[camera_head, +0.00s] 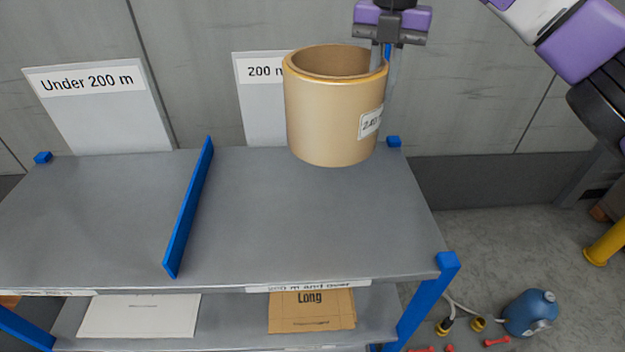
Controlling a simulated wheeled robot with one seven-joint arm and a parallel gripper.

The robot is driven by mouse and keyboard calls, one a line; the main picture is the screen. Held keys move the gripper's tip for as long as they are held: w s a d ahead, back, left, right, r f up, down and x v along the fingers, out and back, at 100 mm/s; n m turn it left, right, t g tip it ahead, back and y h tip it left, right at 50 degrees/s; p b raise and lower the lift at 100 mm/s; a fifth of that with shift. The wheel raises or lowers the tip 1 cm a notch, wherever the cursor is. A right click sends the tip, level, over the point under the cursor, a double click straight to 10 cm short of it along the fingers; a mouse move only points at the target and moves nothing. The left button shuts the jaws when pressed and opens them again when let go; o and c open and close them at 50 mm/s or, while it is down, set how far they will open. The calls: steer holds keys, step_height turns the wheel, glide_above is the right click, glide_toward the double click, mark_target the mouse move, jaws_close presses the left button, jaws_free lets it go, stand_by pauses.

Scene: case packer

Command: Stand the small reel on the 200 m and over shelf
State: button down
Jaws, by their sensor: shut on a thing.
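The small reel (325,115) is a tan, hollow cylinder with an open top and a white label (370,122) on its right side, only partly readable. It is upright in front of the 200 m sign (262,115), hiding part of it. My gripper (383,62) points down and is shut on the reel's right-hand wall at the rim. The reel is over the back of the right-hand bay, the 200 m and over shelf (300,225). I cannot tell whether its base touches the shelf.
A blue divider (188,208) separates this bay from the empty Under 200 m bay (95,215). The right bay's front is clear. Blue posts (447,262) mark corners. A box marked Long (311,311) lies on the lower shelf. A blue bottle (531,313) is on the floor at right.

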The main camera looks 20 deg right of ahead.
mark_target(376, 124)
step_height(376, 124, down, 20)
steer(key=p, duration=0.1)
steer(key=shift+r+p, duration=0.2)
steer(key=shift+p, duration=0.15)
steer(key=shift+w+f, duration=0.1)
stand_by(0.3)
steer(key=c, duration=1.4)
jaws_free()
steer(key=shift+f, duration=0.1)
step_height(376, 124, up, 12)
steer(key=shift+r+b, duration=0.15)
steer(key=shift+b, duration=0.8)
